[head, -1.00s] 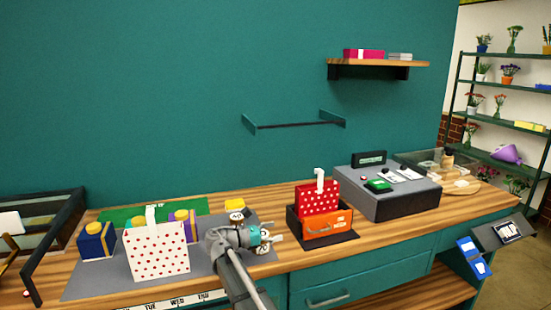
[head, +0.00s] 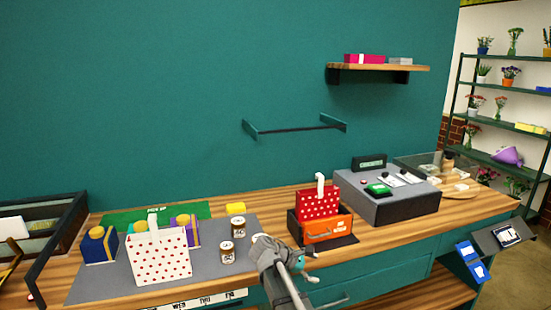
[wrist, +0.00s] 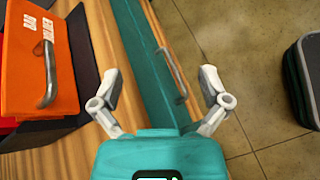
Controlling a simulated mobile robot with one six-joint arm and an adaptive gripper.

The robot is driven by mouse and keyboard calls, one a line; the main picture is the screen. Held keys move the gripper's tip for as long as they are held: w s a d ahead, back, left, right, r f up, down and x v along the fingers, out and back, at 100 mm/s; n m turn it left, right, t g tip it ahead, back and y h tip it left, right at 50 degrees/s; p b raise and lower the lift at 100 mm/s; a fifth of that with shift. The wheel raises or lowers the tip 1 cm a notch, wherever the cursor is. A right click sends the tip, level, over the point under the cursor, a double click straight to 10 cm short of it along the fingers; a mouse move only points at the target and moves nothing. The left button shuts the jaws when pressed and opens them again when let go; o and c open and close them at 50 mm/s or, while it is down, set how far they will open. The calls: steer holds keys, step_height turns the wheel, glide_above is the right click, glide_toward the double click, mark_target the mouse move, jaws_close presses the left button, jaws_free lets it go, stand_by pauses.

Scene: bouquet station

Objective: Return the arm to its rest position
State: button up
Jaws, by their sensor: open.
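My gripper (wrist: 160,86) is open and empty in the wrist view, its two grey fingers spread wide on either side of the teal drawer front. In the head view my gripper (head: 309,279) is at the counter's front edge, in front of the orange box (head: 328,228). My grey wrist covers part of the counter edge and drawer there. The orange box with a grey handle also shows at the left of the wrist view (wrist: 25,65). Nothing is between the fingers.
A white dotted bag (head: 160,258) stands on the grey mat (head: 110,288) at left. Two brown jars (head: 238,227) stand to its right. A grey stand (head: 400,205) is further right. Open floor (wrist: 240,40) shows beyond the drawers.

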steer(key=s+d+f+m+g+y+p, duration=0.1)
steer(key=s+d+f+m+y+p, duration=0.1)
steer(key=s+m+y, duration=0.3)
steer(key=s+d+f+m+g+y+p, duration=0.1)
steer(key=s+d+f+m+y, duration=0.1)
steer(key=s+m+y, duration=0.4)
steer(key=s+m, duration=0.4)
steer(key=s, duration=0.2)
steer(key=shift+d+f+y+p, duration=0.3)
steer(key=shift+f+p, duration=0.1)
